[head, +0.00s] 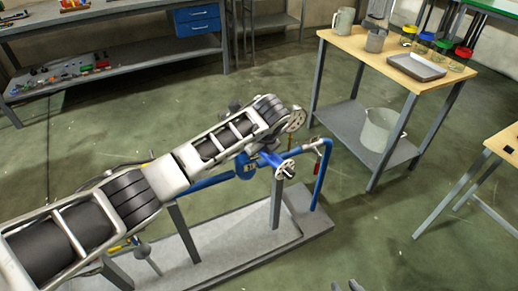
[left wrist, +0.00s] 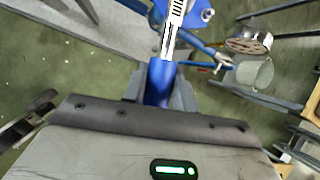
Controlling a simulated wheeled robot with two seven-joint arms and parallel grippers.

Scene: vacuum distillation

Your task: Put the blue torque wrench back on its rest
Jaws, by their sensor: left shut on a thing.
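My left gripper (left wrist: 160,85) is shut on the blue handle of the torque wrench (left wrist: 157,88) in the left wrist view. The wrench's silver shaft with a dark scale runs away from the gripper toward the top edge. I cannot single out the wrench's rest in either view. The tips of my right gripper (head: 348,286) just show at the bottom edge of the head view, too little to tell their opening.
A wooden-topped table (head: 345,41) with a tray (head: 416,67), jars and a bucket (head: 379,130) below stands at right. Floor between is clear.

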